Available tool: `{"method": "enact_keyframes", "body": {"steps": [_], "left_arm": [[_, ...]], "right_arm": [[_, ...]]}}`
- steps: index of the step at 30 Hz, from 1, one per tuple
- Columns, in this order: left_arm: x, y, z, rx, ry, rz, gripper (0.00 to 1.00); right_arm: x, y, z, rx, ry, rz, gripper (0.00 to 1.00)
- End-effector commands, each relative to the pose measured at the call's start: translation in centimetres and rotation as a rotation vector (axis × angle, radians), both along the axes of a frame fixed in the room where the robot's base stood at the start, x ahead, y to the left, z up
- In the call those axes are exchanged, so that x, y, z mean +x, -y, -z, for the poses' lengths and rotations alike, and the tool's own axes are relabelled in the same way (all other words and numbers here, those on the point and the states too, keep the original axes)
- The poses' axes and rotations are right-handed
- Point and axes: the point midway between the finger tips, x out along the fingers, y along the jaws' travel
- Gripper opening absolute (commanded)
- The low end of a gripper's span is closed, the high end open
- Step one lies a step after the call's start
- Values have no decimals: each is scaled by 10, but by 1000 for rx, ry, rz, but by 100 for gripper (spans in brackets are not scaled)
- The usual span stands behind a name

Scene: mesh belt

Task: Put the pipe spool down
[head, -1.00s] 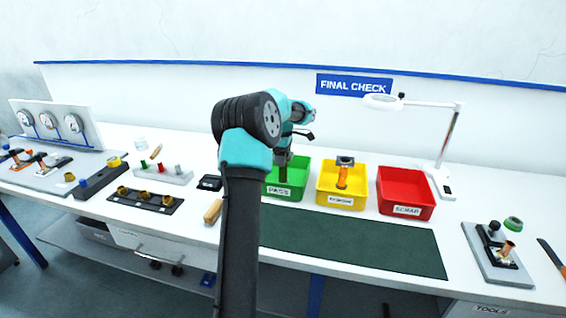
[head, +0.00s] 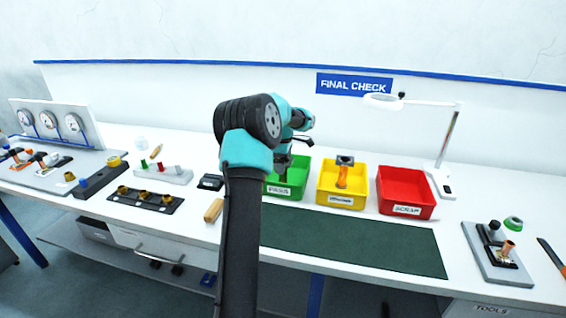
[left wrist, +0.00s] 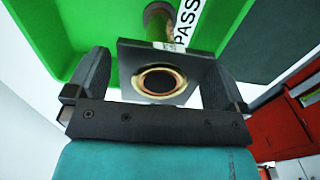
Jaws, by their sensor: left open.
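The pipe spool shows in the left wrist view as a square grey flange (left wrist: 185,57) with a round bore and a copper pipe behind it. It is at the green PASS bin (head: 290,187); the bin's green wall (left wrist: 65,25) fills the top of the wrist view. My left gripper (head: 284,163) is over this bin in the head view. Its fingers (left wrist: 150,62) stand apart on either side of the flange, with a gap on the left; contact on the right is unclear. In the head view my arm and gripper hide the spool. My right gripper is not in view.
A yellow bin (head: 341,200) with another copper spool (head: 343,174) stands right of the green one, then an empty red SCRAP bin (head: 406,208). A magnifier lamp (head: 444,140) stands behind. A dark green mat (head: 350,245) lies clear in front.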

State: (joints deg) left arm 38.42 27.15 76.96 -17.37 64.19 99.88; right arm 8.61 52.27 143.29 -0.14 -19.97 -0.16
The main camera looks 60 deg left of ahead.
Motion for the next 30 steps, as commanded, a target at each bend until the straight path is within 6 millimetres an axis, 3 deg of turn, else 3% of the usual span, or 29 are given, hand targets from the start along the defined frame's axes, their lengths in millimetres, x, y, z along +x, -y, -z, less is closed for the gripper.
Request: {"method": "enact_keyframes", "body": {"steps": [11,24,30], "left_arm": [[0,0,-14,2,2,-1,100],[1,0,-90,2,4,0,100],[1,0,-116,1,1,1,100]], "right_arm": [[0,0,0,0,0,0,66],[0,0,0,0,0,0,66],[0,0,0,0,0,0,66]]}}
